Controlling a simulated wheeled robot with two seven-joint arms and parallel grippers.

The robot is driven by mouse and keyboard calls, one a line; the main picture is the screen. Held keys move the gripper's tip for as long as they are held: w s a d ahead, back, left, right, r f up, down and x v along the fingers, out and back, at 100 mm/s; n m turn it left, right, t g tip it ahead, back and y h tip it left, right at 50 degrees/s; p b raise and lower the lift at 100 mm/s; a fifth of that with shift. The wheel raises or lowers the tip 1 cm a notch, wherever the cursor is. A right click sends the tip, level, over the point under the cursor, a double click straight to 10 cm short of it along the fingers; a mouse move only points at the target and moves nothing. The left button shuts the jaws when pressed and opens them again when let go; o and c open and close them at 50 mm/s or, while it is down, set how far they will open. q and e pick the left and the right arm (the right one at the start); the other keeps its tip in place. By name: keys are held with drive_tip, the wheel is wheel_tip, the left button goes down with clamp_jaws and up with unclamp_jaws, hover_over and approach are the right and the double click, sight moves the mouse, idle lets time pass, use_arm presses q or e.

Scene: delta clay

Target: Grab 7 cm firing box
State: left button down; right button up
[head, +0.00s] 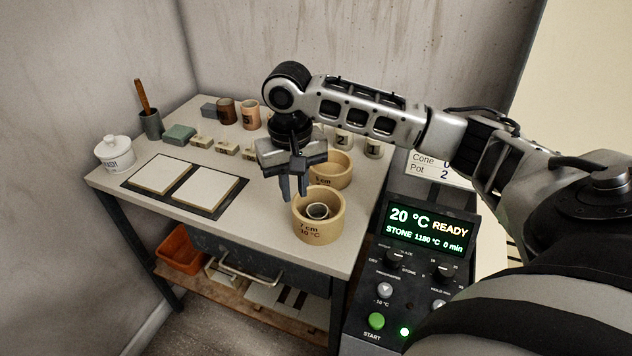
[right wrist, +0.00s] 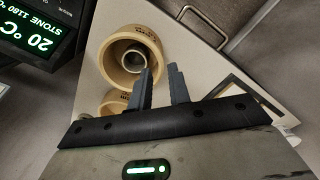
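The 7 cm firing box (head: 318,232) is a round tan tub marked "7 cm" and "-10 °C", upright near the table's front right edge. A small grey cup (head: 317,211) stands inside it. In the right wrist view the box (right wrist: 106,66) lies past the fingertips. My right gripper (head: 294,194) is open and empty, fingers pointing down, above and just left of the box's back rim. It also shows in the right wrist view (right wrist: 162,72). Whether a finger touches the rim I cannot tell. My left gripper is out of view.
Another tan firing box (head: 335,170) stands close behind, partly hidden by my gripper. A control panel (head: 428,228) reading 20 °C READY is to the right. Two white slabs (head: 206,190) on a dark mat lie left. Cups and small blocks line the back.

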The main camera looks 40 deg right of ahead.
sight(296, 211)
drive_tip(key=f, duration=0.9)
drive_tip(key=shift+w+d+f, duration=0.1)
drive_tip(key=shift+d+f, duration=0.1)
drive_tip(key=shift+f, duration=0.05)
clamp_jaws()
